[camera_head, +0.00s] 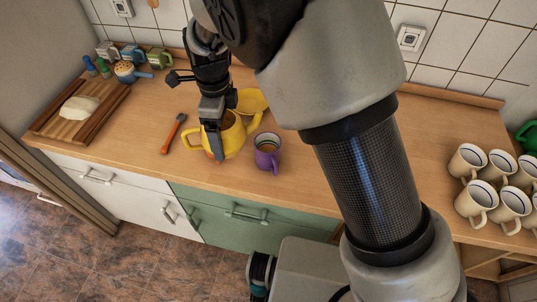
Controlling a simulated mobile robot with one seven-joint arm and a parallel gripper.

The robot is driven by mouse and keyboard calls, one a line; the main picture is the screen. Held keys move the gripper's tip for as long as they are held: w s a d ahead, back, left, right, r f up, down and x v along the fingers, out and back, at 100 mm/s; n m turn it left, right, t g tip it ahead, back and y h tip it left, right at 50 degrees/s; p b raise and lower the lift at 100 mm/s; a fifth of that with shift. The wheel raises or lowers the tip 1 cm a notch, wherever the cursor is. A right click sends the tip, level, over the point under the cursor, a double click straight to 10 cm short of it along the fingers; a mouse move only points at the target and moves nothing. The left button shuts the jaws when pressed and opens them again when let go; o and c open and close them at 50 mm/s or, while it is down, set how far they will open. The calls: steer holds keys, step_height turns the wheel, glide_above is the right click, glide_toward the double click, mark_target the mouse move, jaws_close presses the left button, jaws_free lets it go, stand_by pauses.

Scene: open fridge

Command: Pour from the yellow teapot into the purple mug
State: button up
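The yellow teapot (233,139) stands on the wooden counter, left of the purple mug, with a narrow yellow part extending to its right. The purple mug (267,157) stands upright on the counter with its handle toward the front; something brownish shows inside it. My gripper (217,156) points down at the left side of the teapot and overlaps it in the view. Its fingers cover part of the teapot there. I cannot tell whether they are open or shut on it.
A yellow round object (252,101) lies behind the teapot. An orange-handled tool (172,135) lies to its left. A wooden tray (60,125) with a pale lump is at far left, with several small containers behind. Several cream mugs (474,196) stand at right. The counter (310,190) is clear near the purple mug.

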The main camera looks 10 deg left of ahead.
mark_target(226, 141)
steer(key=shift+s+d+r, duration=0.4)
steer(key=shift+s+r, duration=0.1)
steer(key=shift+s, duration=0.2)
steer(key=shift+s+d+r, duration=0.35)
steer(key=shift+s+r, duration=0.15)
steer(key=shift+s, duration=0.15)
steer(key=shift+s+d+r, duration=0.4)
steer(key=shift+s+r, duration=0.1)
steer(key=shift+s, duration=0.2)
steer(key=s+d+r, duration=0.3)
steer(key=s, duration=0.3)
steer(key=shift+d, duration=0.35)
